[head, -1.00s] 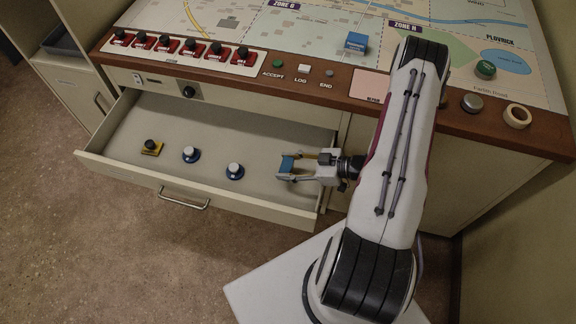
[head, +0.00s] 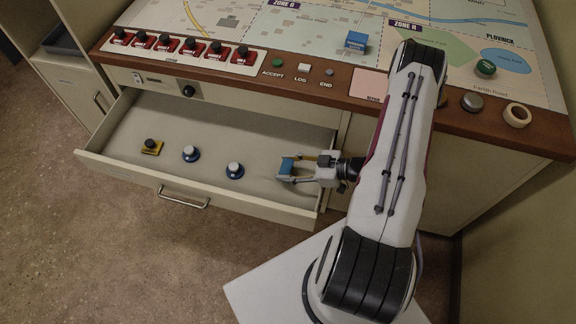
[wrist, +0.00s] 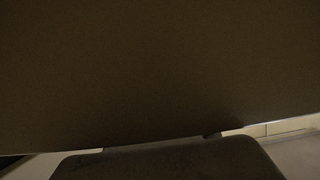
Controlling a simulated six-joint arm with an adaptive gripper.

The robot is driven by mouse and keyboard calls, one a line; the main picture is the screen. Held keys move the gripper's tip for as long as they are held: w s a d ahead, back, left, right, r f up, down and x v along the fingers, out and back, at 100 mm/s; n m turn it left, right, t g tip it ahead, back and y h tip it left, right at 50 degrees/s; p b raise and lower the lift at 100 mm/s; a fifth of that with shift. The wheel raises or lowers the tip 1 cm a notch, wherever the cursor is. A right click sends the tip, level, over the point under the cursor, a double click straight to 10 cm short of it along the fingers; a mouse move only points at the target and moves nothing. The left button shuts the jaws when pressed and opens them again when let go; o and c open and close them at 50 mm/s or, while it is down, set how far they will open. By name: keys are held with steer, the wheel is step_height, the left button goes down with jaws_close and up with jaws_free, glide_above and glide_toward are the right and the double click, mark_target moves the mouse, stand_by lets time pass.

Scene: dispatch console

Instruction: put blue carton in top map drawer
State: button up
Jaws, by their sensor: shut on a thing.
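The top map drawer (head: 262,187) is pulled open below the console. My gripper (head: 287,171) is inside the drawer's outline at its right end, with its fingers pointing left. It is shut on a small blue carton (head: 286,166). The carton is close above or on the drawer floor; I cannot tell whether it touches. The wrist view is mostly filled by a dark, plain surface, and the carton cannot be made out there.
Another blue box (head: 356,41) sits on the map top. Red switches (head: 190,48) line the console's front edge above the drawer.

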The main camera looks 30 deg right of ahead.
steer(key=o, duration=1.1)
steer(key=shift+r, duration=0.1)
steer(key=shift+r, duration=0.35)
steer(key=shift+v, duration=6.1)
steer(key=shift+r, duration=0.1)
steer(key=shift+w, duration=0.2)
